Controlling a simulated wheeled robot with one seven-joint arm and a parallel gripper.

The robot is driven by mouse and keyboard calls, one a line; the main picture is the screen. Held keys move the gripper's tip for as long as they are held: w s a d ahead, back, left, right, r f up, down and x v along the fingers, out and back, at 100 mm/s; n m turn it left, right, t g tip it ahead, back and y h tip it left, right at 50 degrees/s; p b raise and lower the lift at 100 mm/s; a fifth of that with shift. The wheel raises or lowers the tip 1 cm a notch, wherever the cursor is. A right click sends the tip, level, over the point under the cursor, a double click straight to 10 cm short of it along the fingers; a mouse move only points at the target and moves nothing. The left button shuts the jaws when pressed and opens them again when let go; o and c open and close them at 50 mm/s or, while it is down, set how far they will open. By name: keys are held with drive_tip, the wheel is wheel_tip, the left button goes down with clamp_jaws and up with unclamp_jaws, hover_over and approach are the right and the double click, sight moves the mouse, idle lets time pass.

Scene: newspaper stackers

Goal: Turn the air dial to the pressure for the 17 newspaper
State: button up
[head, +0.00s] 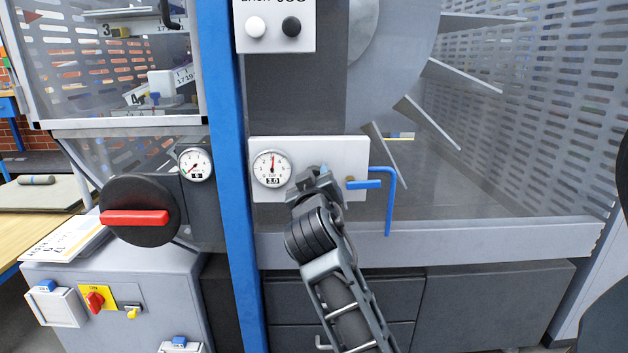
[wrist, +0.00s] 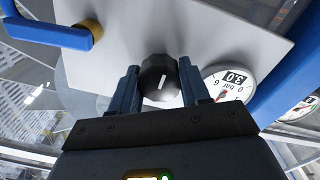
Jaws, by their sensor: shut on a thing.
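The air dial is a black round knob with a white line (wrist: 161,76) on a light panel (head: 350,150). In the wrist view it sits between the two blue fingers of my gripper (wrist: 158,86), which is shut on it. In the head view my gripper (head: 318,180) covers the knob, so it is hidden there. Just left of it is a round white gauge (head: 272,168) with a red needle and a readout of 3.0 bar. The gauge also shows at the right of the wrist view (wrist: 232,88).
A blue lever (head: 378,184) with a brass fitting stands just right of my gripper. A blue post (head: 232,180) rises left of the panel. Beyond it are a second gauge (head: 196,165), a black wheel with a red handle (head: 135,217) and printed sheets (head: 65,238).

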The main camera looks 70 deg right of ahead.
drive_tip(key=o, duration=1.1)
drive_tip(key=shift+c, duration=0.2)
drive_tip(key=v, duration=0.7)
drive_tip(key=shift+a, duration=0.4)
drive_tip(key=shift+s, duration=0.1)
